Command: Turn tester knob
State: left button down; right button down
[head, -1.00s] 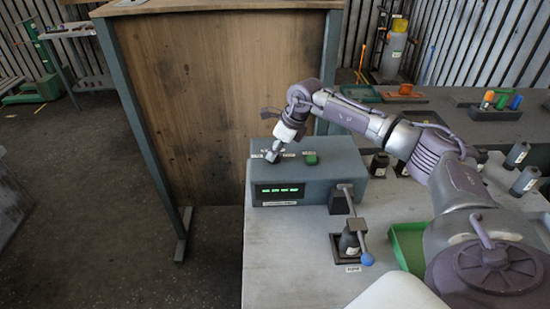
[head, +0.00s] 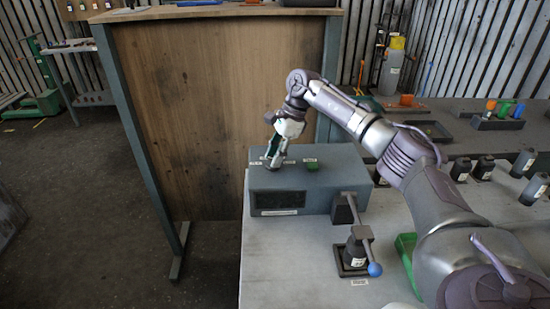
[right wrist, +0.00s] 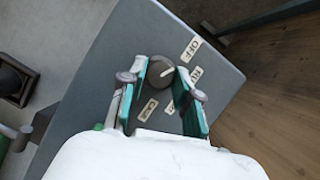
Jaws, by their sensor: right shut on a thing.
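The tester (head: 318,190) is a grey-blue box at the near table's back left corner. Its front display (head: 280,199) is dark. My right gripper (head: 272,162) reaches down onto its top from the right. In the right wrist view, the round dark knob (right wrist: 160,74) sits between the two teal fingers of my right gripper (right wrist: 161,68), which are shut on it. A pale pointer line on the knob faces roughly toward the OFF label (right wrist: 190,49). Other labels beside the knob are partly hidden by the fingers. My left gripper is out of view.
A green button (head: 311,164) is on the tester's top, right of my gripper. A fixture with a blue-ended lever (head: 374,269) stands in front of the tester. Several dark cylinders stand at the right. A wooden panel (head: 220,120) rises behind.

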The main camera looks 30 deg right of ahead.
jog(key=shift+n, duration=0.4)
jog(key=c, duration=0.8)
grip_release()
jog(key=shift+c, duration=0.2)
jog(key=w+v, duration=0.1)
jog(key=v, duration=1.1)
jog(key=shift+s, duration=0.3)
